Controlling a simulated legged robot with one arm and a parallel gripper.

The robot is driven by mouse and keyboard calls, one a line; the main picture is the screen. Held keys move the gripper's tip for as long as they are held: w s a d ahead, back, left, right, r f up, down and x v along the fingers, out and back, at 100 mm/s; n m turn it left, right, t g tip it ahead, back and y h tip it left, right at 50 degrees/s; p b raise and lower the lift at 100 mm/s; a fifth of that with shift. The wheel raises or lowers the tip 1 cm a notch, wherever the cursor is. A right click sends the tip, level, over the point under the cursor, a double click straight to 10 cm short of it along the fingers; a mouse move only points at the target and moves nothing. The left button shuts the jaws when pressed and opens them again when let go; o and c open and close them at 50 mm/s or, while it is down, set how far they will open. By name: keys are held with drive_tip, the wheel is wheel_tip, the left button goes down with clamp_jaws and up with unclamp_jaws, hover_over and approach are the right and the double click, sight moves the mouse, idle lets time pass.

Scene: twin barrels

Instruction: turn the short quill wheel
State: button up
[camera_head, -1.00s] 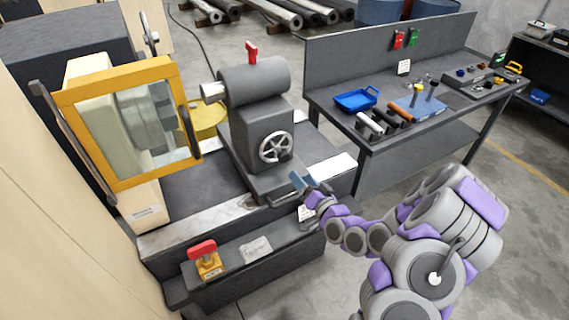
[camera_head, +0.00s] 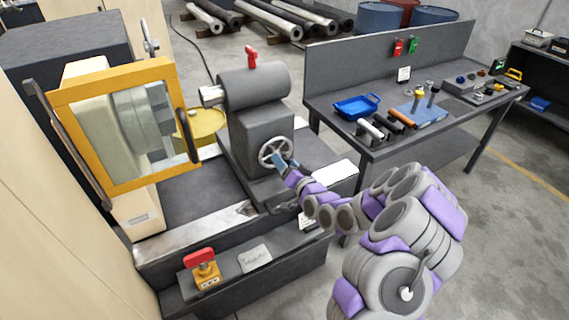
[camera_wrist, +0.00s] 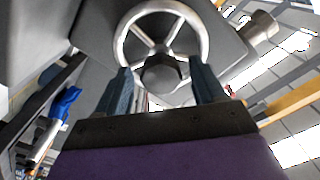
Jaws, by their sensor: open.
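The quill wheel (camera_head: 275,151) is a pale metal handwheel with spokes on the front of the grey tailstock (camera_head: 262,128), in the middle of the head view. In the wrist view the wheel (camera_wrist: 160,8) fills the upper middle, with a dark hub or knob (camera_wrist: 161,74) at its lower part. My gripper (camera_head: 282,162) is at the wheel's lower right in the head view. In the wrist view the two blue fingers of my gripper (camera_wrist: 162,82) are apart, one on each side of the dark knob, near the lower rim. Whether they touch it I cannot tell.
A red lever (camera_head: 251,56) stands on top of the tailstock. A yellow-framed guard (camera_head: 120,122) is at the left. A red-topped switch box (camera_head: 203,268) sits at the front.

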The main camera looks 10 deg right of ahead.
drive_tip(key=shift+w+a, duration=0.2)
drive_tip(key=shift+w, duration=0.25)
drive_tip(key=c, duration=1)
drive_tip(key=shift+c, duration=0.2)
